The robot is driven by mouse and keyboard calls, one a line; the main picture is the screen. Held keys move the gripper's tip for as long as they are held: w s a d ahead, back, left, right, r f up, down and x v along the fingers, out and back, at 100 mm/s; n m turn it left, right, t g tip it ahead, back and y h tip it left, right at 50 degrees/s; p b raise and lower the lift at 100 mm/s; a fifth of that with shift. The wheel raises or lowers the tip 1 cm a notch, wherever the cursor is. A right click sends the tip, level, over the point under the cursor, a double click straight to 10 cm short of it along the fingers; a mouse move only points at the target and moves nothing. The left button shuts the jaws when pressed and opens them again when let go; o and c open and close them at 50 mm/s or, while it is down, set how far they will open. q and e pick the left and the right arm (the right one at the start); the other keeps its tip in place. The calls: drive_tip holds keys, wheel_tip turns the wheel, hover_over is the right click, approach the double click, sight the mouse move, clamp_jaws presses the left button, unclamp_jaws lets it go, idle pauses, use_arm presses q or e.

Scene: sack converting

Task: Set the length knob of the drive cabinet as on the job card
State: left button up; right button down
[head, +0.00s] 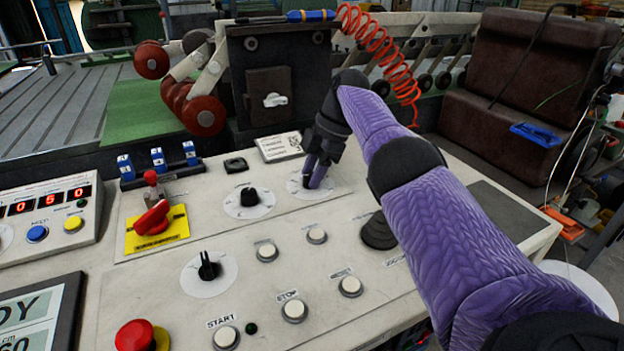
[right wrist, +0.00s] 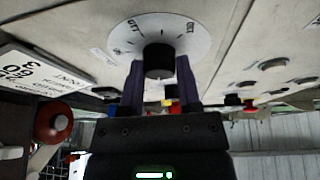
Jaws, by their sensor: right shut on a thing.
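My right gripper (head: 314,180) reaches down onto the right-hand black knob in the upper row of the cabinet panel. In the right wrist view, the gripper's two fingers (right wrist: 160,78) stand on either side of this black knob (right wrist: 159,57) and are shut on it. Its white dial (right wrist: 182,32) has tick marks and small lettering; the pointer's setting cannot be told. A white card (head: 280,147) lies behind the dials; in the right wrist view the card (right wrist: 38,82) shows upside down with a large 60. My left gripper is out of view.
Another black knob (head: 249,197) sits just left, and a pointer knob (head: 208,268) nearer. A red switch (head: 152,218) on a yellow plate, several push buttons, a red emergency button (head: 135,337) and a display box (head: 50,210) surround them. A framed screen (head: 40,315) stands front left.

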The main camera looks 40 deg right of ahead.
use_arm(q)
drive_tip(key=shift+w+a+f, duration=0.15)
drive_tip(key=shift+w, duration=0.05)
use_arm(e)
drive_tip(key=shift+c, duration=1.5)
unclamp_jaws()
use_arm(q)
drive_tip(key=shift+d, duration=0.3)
